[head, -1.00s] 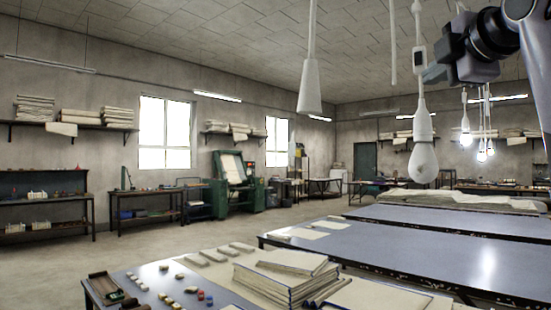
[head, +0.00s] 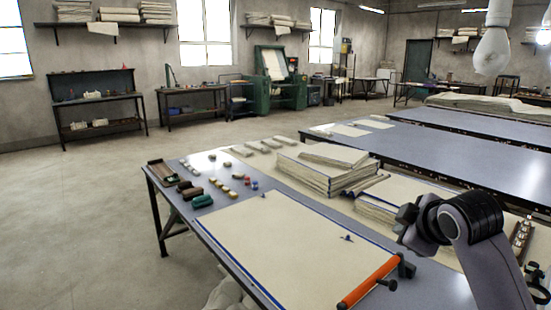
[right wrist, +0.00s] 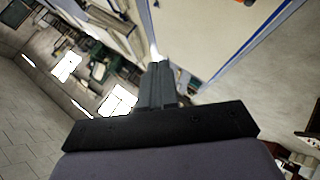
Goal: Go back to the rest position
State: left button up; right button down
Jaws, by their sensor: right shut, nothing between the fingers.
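My right gripper (head: 405,215) is at the right of the head view, above the near table and over the stacked cloth. In the right wrist view its fingers (right wrist: 157,75) are together with nothing between them. A flat cream cloth (head: 285,245) lies on the near blue-grey table (head: 172,202). An orange bar (head: 370,283) lies at the cloth's right edge. The gripper is apart from the cloth. My left gripper is not in view.
A stack of folded cloth (head: 318,177) stands behind the flat cloth. Small coloured pieces (head: 226,184) and a tray (head: 160,172) lie at the table's left end. Further tables (head: 440,150) stand behind. A pale bulb (head: 492,48) hangs at upper right. The floor at left is clear.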

jog(key=s+a+f+m+g, duration=0.2)
jog(key=s+f+m+g, duration=0.15)
jog(key=s+f, duration=1.3)
jog(key=s+f+m+g, duration=0.2)
jog(key=s+f+m, duration=0.15)
jog(key=s, duration=0.55)
jog(key=s+f+m+g, duration=0.1)
jog(key=s+f+m, duration=0.1)
jog(key=s+f, duration=0.5)
jog(key=w+a+f+t+y, duration=0.2)
jog(key=w+f+t, duration=0.2)
jog(key=f+t, duration=0.2)
jog(key=shift+w+a+f+t, duration=0.35)
jog(key=shift+f, duration=0.15)
jog(key=shift+s+d, duration=0.1)
jog(key=shift+d, duration=0.05)
